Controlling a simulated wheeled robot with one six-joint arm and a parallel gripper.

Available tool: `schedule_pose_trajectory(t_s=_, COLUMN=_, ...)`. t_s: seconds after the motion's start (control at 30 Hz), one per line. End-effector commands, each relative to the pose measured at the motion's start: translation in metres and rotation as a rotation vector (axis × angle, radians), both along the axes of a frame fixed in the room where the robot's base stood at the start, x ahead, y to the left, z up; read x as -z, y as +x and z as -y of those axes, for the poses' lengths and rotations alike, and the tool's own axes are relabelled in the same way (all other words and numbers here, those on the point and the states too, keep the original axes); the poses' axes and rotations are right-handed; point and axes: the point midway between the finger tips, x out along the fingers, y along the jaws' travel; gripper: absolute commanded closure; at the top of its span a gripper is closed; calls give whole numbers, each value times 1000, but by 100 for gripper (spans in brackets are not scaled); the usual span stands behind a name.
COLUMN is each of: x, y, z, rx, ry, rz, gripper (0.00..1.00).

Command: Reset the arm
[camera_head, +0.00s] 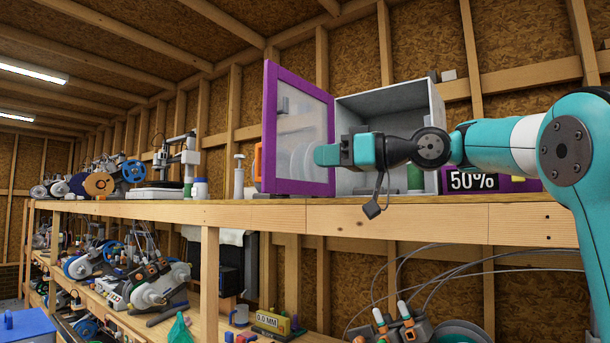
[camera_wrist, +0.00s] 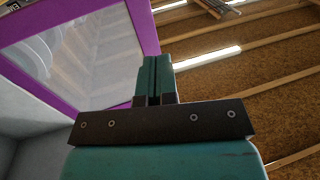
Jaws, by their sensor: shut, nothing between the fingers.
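My teal arm reaches in from the right in the head view, and my gripper (camera_head: 322,154) is at the open door of a grey cabinet, over the upper shelf. In the wrist view the two fingers of my gripper (camera_wrist: 154,62) lie together with nothing between them. The purple-framed door (camera_head: 328,120) stands swung open to the left. It also shows in the wrist view (camera_wrist: 146,28), left of the fingers. I cannot tell whether the fingertips touch the door. The grey cabinet (camera_head: 390,98) is open at the front, partly hidden by my arm.
A green cylinder (camera_head: 416,178) stands inside the cabinet at the right. A purple box marked 50% (camera_head: 474,182) is beside the cabinet. A white bottle (camera_head: 200,188) and a pump bottle (camera_head: 239,176) stand left of the door. The wooden shelf edge (camera_head: 350,216) runs below my arm.

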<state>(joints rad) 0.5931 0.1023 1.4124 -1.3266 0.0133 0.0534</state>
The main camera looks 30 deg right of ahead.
Motion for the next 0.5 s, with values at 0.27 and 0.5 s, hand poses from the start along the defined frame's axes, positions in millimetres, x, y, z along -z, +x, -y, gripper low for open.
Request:
schedule_pose_trajectory(t_s=0.27, x=1, y=-27, z=14, rx=1, ry=1, rz=-1, gripper=100)
schedule_pose_trajectory(t_s=0.5, x=2, y=-28, z=14, rx=1, ry=1, rz=-8, gripper=100)
